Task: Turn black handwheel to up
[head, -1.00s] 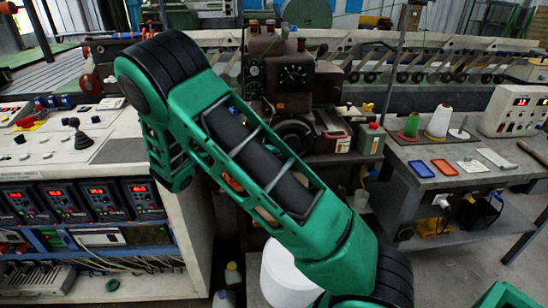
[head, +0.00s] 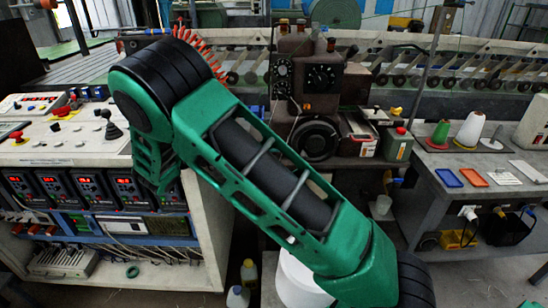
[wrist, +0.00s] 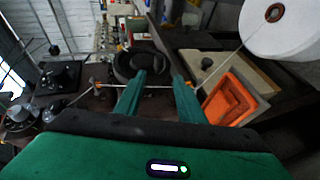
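The black handwheel (head: 315,138) is a round dark wheel on the front of the brown machine (head: 308,103) in the head view. In the wrist view, a dark rounded form that looks like the handwheel (wrist: 138,62) lies beyond and between my fingertips. My gripper (wrist: 160,82) shows there as two green fingers, spread apart with nothing clearly held between them. I cannot tell how far the fingers are from the wheel, or which way the wheel is turned. In the head view my green arm crosses the middle, and the gripper itself does not show.
A control console (head: 75,135) stands at left. A grey side table (head: 455,160) at right holds thread cones and small trays. A green can (head: 398,145) stands near the wheel. The wrist view shows an orange tray (wrist: 230,98), a white spool (wrist: 285,28) and a thin line crossing by my fingers.

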